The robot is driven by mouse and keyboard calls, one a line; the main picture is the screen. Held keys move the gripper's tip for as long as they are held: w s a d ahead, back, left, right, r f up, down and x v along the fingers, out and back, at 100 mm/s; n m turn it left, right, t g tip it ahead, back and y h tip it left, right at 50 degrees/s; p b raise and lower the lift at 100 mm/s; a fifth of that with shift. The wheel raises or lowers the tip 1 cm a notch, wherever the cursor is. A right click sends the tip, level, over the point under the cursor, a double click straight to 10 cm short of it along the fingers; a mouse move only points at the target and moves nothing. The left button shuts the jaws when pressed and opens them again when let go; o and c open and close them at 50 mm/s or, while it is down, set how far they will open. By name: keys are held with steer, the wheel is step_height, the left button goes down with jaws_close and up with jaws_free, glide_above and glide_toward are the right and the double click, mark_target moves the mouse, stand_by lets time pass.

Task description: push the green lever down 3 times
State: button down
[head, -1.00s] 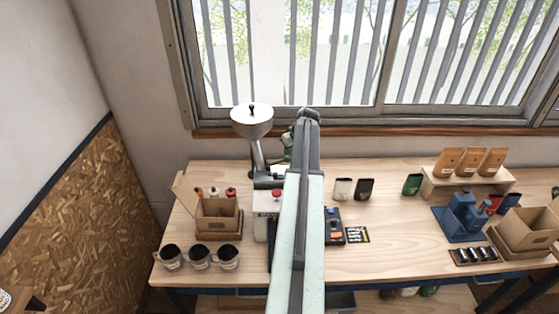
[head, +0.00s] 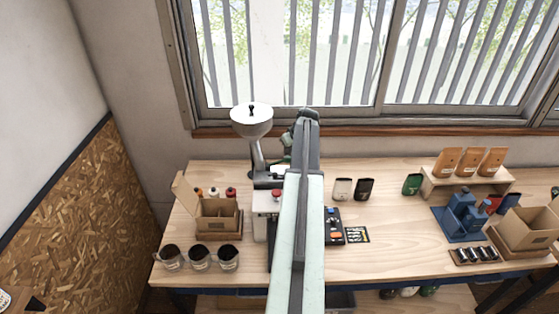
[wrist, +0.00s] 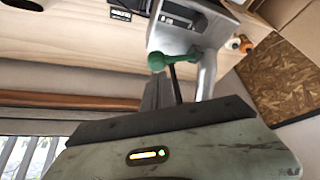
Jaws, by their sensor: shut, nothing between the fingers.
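The green lever (wrist: 175,60) shows in the wrist view, with its round knob at the left end, beside the grey body of the machine (wrist: 210,65). My gripper (wrist: 160,82) is shut and empty, with its dark fingers reaching up close to the knob. Whether they touch it I cannot tell. In the head view the machine, a grinder with a silver funnel hopper (head: 251,122), stands on the bench left of my arm. The lever is mostly hidden there behind my arm, and my fingertips are not clear.
An open cardboard box (head: 217,214) and several dark cups (head: 199,257) stand left of the machine. A black control box (head: 334,228) sits right of my arm. A blue machine (head: 462,215) is further right. The bench middle is mostly clear. A window is behind.

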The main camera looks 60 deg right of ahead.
mark_target(288, 157)
steer(key=shift+f, duration=0.1)
steer(key=shift+f+b, duration=1.9)
steer(key=shift+b, duration=0.1)
steer(key=shift+r, duration=0.1)
step_height(288, 157, up, 6)
steer(key=p, duration=0.6)
steer(key=shift+r, duration=0.1)
stand_by(0.8)
